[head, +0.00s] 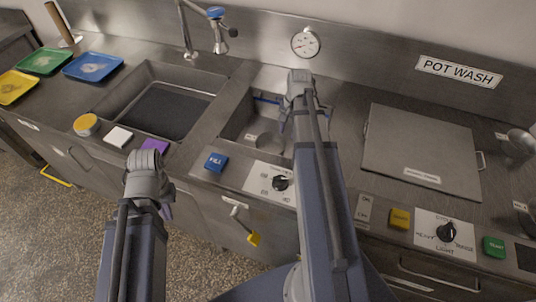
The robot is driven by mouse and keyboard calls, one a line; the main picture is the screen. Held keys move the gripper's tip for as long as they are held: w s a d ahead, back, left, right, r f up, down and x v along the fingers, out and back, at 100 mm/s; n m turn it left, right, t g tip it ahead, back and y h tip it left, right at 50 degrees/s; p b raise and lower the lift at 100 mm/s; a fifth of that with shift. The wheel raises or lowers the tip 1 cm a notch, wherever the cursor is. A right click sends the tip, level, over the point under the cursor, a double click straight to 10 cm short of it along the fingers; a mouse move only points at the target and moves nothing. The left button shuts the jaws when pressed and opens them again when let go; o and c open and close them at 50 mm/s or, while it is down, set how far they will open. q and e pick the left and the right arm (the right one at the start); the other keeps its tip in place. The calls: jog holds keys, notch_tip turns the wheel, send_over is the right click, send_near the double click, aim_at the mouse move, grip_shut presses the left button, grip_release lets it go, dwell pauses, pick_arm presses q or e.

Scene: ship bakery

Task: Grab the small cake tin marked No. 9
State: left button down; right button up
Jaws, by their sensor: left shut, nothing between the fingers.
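No tin with a readable No. 9 shows in the head view.
A left sink (170,78), a lidded steel unit (420,140) and control knobs line the counter. Green (42,61), blue (93,66) and yellow (14,87) trays lie at the left. A tap (220,40) stands behind the basins. A purple cloth-like thing (155,146) is at the front edge.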

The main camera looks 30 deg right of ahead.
jog(key=b, duration=0.4)
send_over(283, 152)
notch_tip(283, 152, down, 6)
pick_arm(q)
notch_tip(283, 152, down, 6)
jog(key=shift+w+r, duration=0.1)
jog(key=shift+r, duration=0.05)
pick_arm(e)
jog(key=shift+s+d+r, duration=0.15)
jog(key=shift+s+d, duration=0.2)
pick_arm(q)
jog(key=shift+f+b, duration=1.2)
jog(key=shift+f, duration=0.1)
pick_arm(e)
jog(key=shift+w+f, duration=0.15)
jog(key=shift+f, duration=1.15)
jog(key=f+b, duration=0.5)
jog(key=shift+w+a+f, duration=0.1)
jog(key=shift+w+a, duration=0.1)
jog(key=shift+w, duration=0.15)
pick_arm(q)
notch_tip(283, 152, down, 5)
pick_arm(e)
grip_shut()
